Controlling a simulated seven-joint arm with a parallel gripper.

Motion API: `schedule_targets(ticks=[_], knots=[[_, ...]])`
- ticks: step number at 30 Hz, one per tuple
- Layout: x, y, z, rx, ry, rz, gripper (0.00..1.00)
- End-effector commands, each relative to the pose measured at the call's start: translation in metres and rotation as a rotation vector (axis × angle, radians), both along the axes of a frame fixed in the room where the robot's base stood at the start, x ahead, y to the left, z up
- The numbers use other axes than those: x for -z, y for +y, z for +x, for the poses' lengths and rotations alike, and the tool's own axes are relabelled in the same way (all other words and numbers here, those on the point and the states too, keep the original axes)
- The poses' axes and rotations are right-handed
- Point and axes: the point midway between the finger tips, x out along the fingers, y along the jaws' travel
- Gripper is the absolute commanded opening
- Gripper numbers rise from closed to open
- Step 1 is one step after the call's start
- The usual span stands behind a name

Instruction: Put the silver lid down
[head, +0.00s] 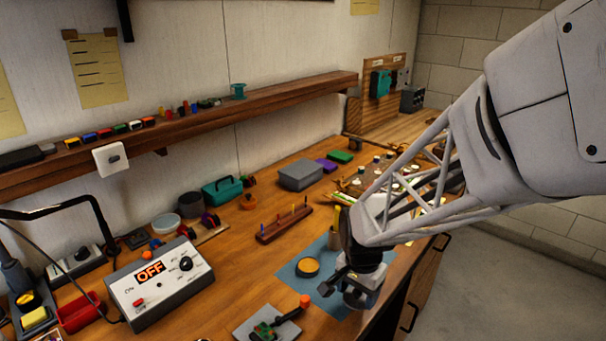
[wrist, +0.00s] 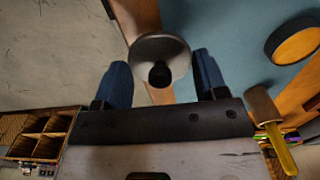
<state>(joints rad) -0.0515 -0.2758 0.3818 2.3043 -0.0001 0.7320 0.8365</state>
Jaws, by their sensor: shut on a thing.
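The silver lid (wrist: 160,46) is a round grey disc with a black knob (wrist: 159,74). It is between the two blue fingers of my gripper (wrist: 162,80) in the wrist view, near the front edge of the bench. My gripper is shut on it; the exact contact is unclear. In the head view my gripper (head: 352,284) is over the right front part of the blue mat (head: 325,256), and the lid is hard to tell apart from it. A round dark-rimmed tin with an orange top (head: 307,267) sits on the mat, left of my gripper; it also shows in the wrist view (wrist: 296,42).
A grey OFF control box (head: 155,285) stands at the left. A wooden rack with pegs (head: 284,225) lies behind the mat. A grey pad (head: 262,325) with a green part is at the front. The wooden bench (head: 225,270) is fairly clear between the box and mat.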

Motion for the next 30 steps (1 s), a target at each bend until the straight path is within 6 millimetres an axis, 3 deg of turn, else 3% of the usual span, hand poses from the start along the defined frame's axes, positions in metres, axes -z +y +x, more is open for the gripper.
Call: schedule_targets(ticks=[6,12,24,30], knots=[[0.002,0.001,0.027,0.0,0.0,0.0,0.44],[0.004,0.002,0.039,0.0,0.0,0.0,0.44],[0.005,0.002,0.041,0.0,0.0,0.0,0.44],[0.02,0.002,0.04,0.0,0.003,0.0,0.44]])
